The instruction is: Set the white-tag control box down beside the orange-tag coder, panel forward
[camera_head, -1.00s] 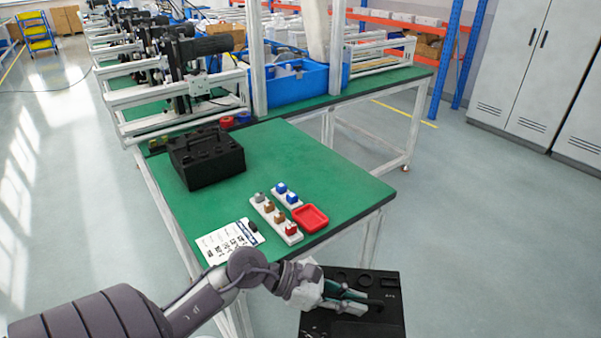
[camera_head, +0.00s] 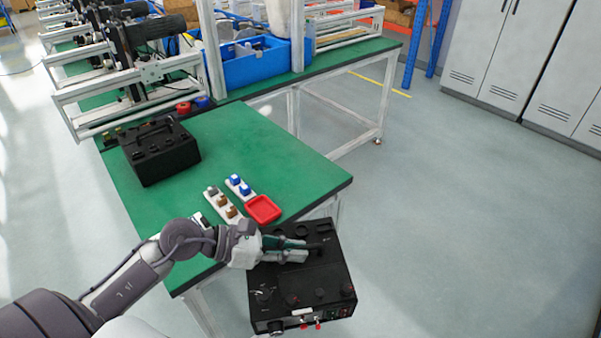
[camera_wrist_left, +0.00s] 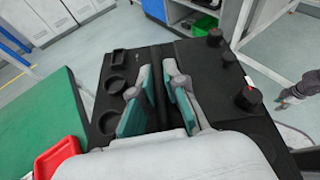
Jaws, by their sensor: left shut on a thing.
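My left gripper (camera_head: 304,250) is shut on the handle of a black control box (camera_head: 285,281) and holds it off the table's near right corner. The box's knobs and switches face the bottom of the head view, with a small white tag (camera_head: 302,312) on that edge. In the left wrist view the fingers (camera_wrist_left: 160,95) close around the handle bar, and the white tag (camera_wrist_left: 250,82) shows beside a knob. Coders (camera_head: 140,68) stand in a row at the back left; I cannot make out an orange tag. A dark part at the wrist view's right edge looks like my right gripper (camera_wrist_left: 292,92).
Another black box (camera_head: 160,156) stands on the green table (camera_head: 240,135). White strips with coloured blocks (camera_head: 222,203) and a red tray (camera_head: 263,209) lie near its front right. A blue bin (camera_head: 250,68) is behind.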

